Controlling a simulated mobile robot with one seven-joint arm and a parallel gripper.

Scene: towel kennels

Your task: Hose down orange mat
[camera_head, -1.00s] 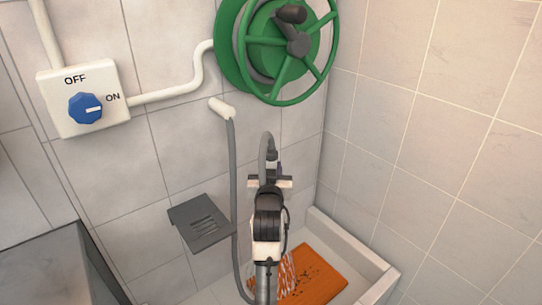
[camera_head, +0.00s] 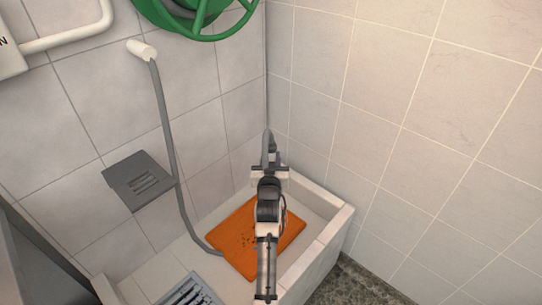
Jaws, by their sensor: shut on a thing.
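The orange mat (camera_head: 232,233) lies flat in a pale raised-edge basin (camera_head: 322,241). Dark specks show on the mat left of my arm. My gripper (camera_head: 269,170) is over the far part of the mat, near the wall corner, and is shut on the grey hose nozzle (camera_head: 268,143), which stands up beyond it. The fingertips are largely hidden by my wrist. The grey hose (camera_head: 168,130) hangs from a white wall outlet (camera_head: 142,50) and runs down toward the mat's left edge. My arm covers the mat's middle. I see no water stream now.
A grey wall shelf (camera_head: 139,181) juts out left of the hose. A green reel (camera_head: 190,14) is on the wall above. A grey drain grate (camera_head: 188,291) is at the lower left. The valve box (camera_head: 8,50) is mostly cut off. Tiled walls close in behind and right.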

